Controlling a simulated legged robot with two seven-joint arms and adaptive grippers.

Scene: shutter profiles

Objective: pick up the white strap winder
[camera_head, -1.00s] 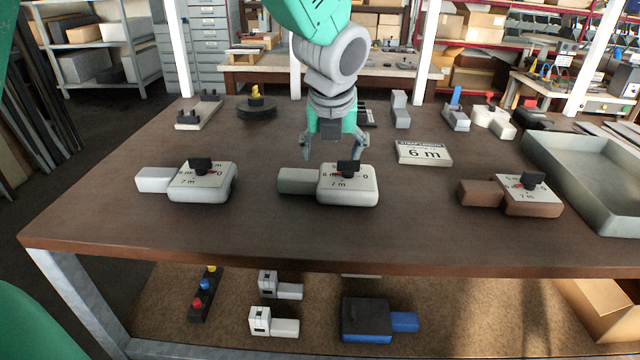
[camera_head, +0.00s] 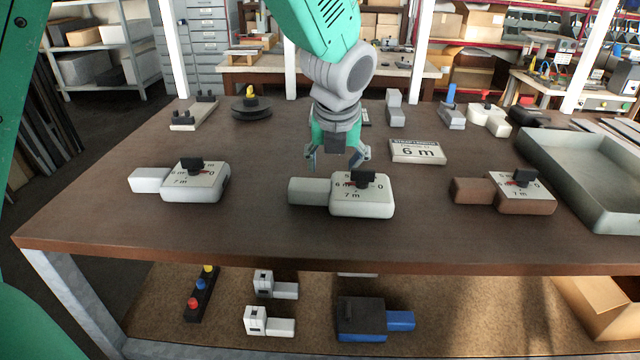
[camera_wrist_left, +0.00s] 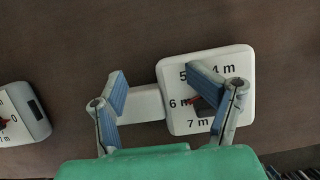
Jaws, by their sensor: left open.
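Two pale strap winders stand on the brown table in the head view. The middle winder (camera_head: 362,205) has a white body, a dial with a black knob, and a greyish block on its left. The left winder (camera_head: 213,190) has a pale body and a whiter block. I cannot tell which one the task means. My left gripper (camera_head: 335,162) is open and empty, above and just behind the middle winder. In the left wrist view the middle winder (camera_wrist_left: 243,75) is below the fingers; its block shows between them, and the right finger hides part of the dial.
A brown winder (camera_head: 525,205) stands to the right, beside a grey tray (camera_head: 590,217). A "6 m" sign (camera_head: 417,151) lies behind the gripper. Several smaller items line the table's back. The front strip of the table (camera_head: 250,240) is clear.

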